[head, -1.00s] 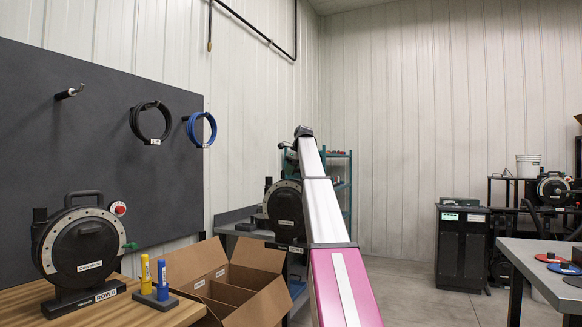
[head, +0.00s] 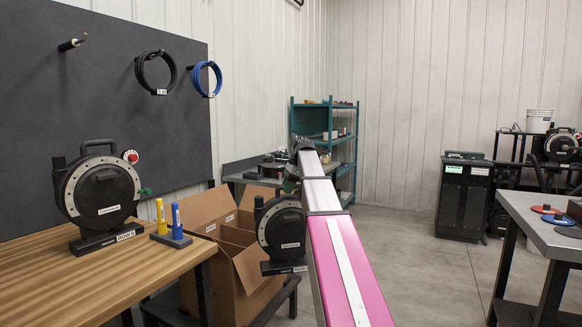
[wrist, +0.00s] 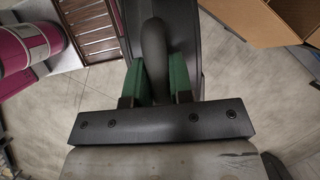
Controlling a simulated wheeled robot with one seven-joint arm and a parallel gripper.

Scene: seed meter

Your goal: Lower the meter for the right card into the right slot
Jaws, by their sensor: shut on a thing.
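My gripper (wrist: 156,85) is shut on the carrying handle (wrist: 153,55) of a black seed meter; its green fingers lie on both sides of it. In the head view this held meter (head: 284,232) hangs upright in the air, overlapping the right side of the open cardboard box (head: 260,275) with dividers. My arm hides part of the meter, and its label is too small to read. The box's slots (head: 232,233) are seen at a slant, their floors hidden. In the wrist view, cardboard (wrist: 255,20) shows at the upper right, apart from the meter.
A second meter (head: 100,195) stands on the wooden table (head: 150,262), beside a yellow marker (head: 161,216) and a blue marker (head: 176,219) in a holder. The box rests on a low dark stand (head: 289,287). Open floor (head: 425,270) lies right of my arm.

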